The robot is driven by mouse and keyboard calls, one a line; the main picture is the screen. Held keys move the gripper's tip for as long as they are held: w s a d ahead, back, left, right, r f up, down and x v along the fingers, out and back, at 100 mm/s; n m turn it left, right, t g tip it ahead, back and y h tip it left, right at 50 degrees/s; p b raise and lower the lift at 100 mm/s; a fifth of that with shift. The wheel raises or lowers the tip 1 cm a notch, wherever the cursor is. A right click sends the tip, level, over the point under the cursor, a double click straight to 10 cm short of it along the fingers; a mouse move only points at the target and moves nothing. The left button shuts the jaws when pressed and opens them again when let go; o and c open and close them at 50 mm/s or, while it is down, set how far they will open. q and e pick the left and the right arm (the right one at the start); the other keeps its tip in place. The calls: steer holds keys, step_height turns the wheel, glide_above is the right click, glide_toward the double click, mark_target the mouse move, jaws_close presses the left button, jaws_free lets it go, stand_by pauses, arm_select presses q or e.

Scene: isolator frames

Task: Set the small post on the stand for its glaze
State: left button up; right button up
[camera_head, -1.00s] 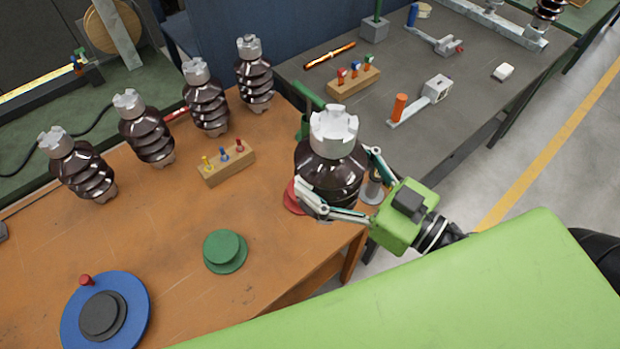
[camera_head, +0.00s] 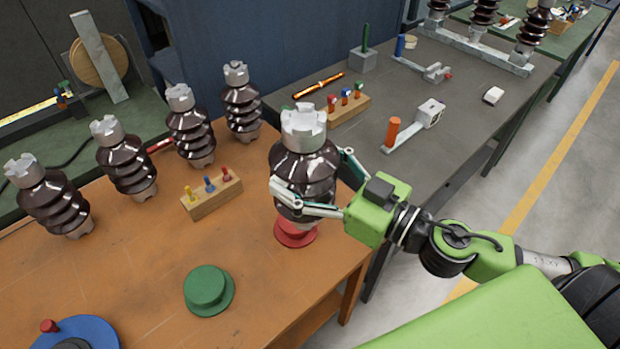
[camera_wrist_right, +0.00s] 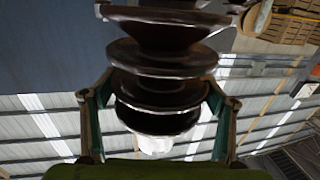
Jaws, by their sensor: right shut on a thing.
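My right gripper (camera_head: 310,174) is shut on a dark brown ribbed post (camera_head: 304,165) with a pale notched metal cap, its fingers on either side of the lower ribs. The post is near upright, its lower end over the red round stand (camera_head: 296,234) near the table's right edge. I cannot tell whether it touches the stand. A green round stand (camera_head: 208,288) and a blue one (camera_head: 88,328), with a dark centre and red knob, stand nearer. In the right wrist view the post's ribs (camera_wrist_right: 160,90) fill the space between the fingers. My left gripper is out of view.
Several similar brown posts (camera_head: 127,165) stand in a row at the back left of the orange table (camera_head: 130,250). A wooden block (camera_head: 212,196) with coloured pegs sits between them and the held post. A grey bench (camera_head: 455,110) with tools and parts adjoins behind.

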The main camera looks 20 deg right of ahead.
steer(key=w+f, duration=0.1)
steer(key=w, duration=0.1)
steer(key=w+f, duration=0.3)
steer(key=shift+w+a, duration=0.1)
steer(key=shift+w, duration=0.2)
steer(key=shift+w+f+b, duration=0.2)
steer(key=shift+f, duration=0.55)
steer(key=shift+w+f+b, duration=0.15)
steer(key=shift+w+f, duration=0.05)
steer(key=shift+f, duration=0.6)
steer(key=shift+w+f+b, duration=0.2)
steer(key=shift+f, duration=0.65)
steer(key=o, duration=2.1)
steer(key=shift+s+f, duration=0.15)
steer(key=shift+f, duration=0.3)
steer(key=shift+s+r, duration=0.1)
steer(key=shift+s, duration=0.05)
